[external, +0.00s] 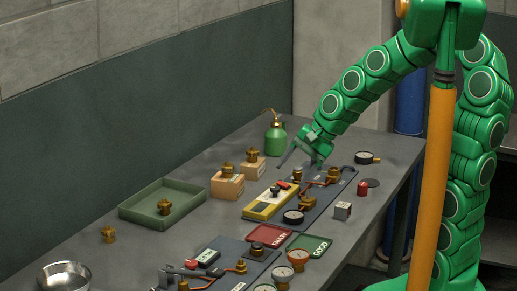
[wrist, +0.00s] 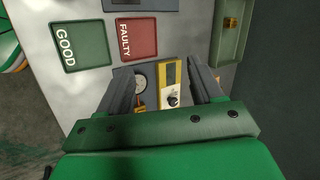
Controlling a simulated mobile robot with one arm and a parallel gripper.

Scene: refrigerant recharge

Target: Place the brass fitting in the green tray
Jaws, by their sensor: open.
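The green tray (external: 139,211) stands at the left of the bench and holds one brass fitting (external: 165,207). Another brass fitting (external: 108,235) stands on the bare bench left of the tray. Further brass fittings sit on the two cardboard boxes (external: 226,187). My gripper (external: 302,166) is open and empty, above the far part of the bench near the dark board. In the wrist view, my fingers (wrist: 165,82) are spread apart with the yellow meter below them, and the tray (wrist: 232,38) shows at the upper right with brass inside.
A yellow meter (external: 263,205) lies on a dark board (external: 322,197) with copper pipework. A red FAULTY plate (external: 268,236) and a green GOOD plate (external: 309,246) lie in front. A green spray bottle (external: 275,140) stands behind; a metal bowl (external: 64,276) is at lower left.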

